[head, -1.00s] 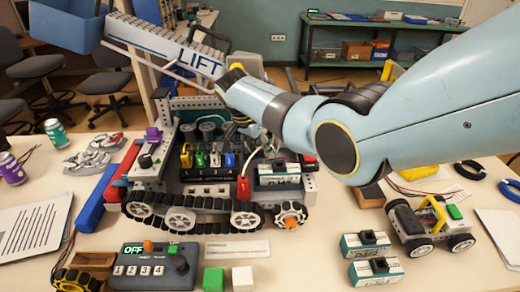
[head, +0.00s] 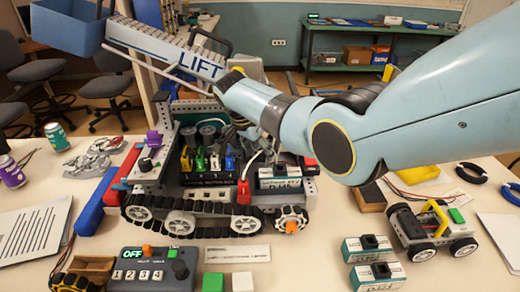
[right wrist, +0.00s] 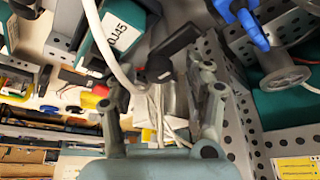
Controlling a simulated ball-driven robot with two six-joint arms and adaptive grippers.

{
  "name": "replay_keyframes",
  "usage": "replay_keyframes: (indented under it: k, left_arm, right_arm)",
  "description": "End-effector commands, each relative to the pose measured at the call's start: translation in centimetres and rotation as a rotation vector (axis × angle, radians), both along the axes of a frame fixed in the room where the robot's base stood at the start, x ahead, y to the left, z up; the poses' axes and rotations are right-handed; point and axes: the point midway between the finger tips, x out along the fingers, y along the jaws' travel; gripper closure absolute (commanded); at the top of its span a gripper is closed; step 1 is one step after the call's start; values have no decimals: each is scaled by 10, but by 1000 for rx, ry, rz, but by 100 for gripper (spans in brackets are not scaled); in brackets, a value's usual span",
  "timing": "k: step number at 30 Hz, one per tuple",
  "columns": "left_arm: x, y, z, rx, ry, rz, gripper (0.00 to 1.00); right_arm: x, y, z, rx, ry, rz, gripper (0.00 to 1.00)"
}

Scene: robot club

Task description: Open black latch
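A black latch lever (right wrist: 178,48) with a round hub shows in the right wrist view, just beyond and between the fingers of my right gripper (right wrist: 158,88). The fingers stand apart on either side, with no clear contact on the lever. In the head view, my right gripper (head: 252,136) reaches down into the tracked robot (head: 190,203), partly hidden by my own blue arm. I cannot make out the latch in the head view. My left gripper is not in view.
A white cable (right wrist: 108,45) runs close beside the left finger. A battery pack (head: 279,178) sits in the tracked robot near my gripper, and coloured plugs (head: 212,160) stand to its left. The LIFT arm (head: 190,50) rises behind. A controller (head: 152,268) lies in front.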

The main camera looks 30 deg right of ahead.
Motion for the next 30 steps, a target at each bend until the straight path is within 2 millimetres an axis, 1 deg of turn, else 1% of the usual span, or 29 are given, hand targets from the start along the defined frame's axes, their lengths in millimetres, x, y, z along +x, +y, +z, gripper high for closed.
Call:
replay_keyframes:
  k: [5, 8, 11, 18, 21, 25, 30]
  left_arm:
    - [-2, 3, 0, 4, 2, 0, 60]
    - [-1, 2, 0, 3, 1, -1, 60]
    - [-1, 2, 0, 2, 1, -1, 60]
    - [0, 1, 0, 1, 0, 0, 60]
    - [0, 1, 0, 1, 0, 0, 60]
    - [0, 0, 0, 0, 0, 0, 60]
    - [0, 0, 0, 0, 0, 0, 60]
  right_arm:
    - [0, 1, 1, 0, 0, 0, 48]
    - [0, 4, 8, 0, -2, 1, 48]
    - [-1, 10, 22, 1, -4, 1, 48]
    - [-5, 30, 73, 1, -5, 2, 48]
    - [-7, 37, 90, 2, -3, 0, 48]
    - [-9, 43, 105, 0, -1, 2, 48]
    - [-10, 45, 111, 0, 0, 0, 48]
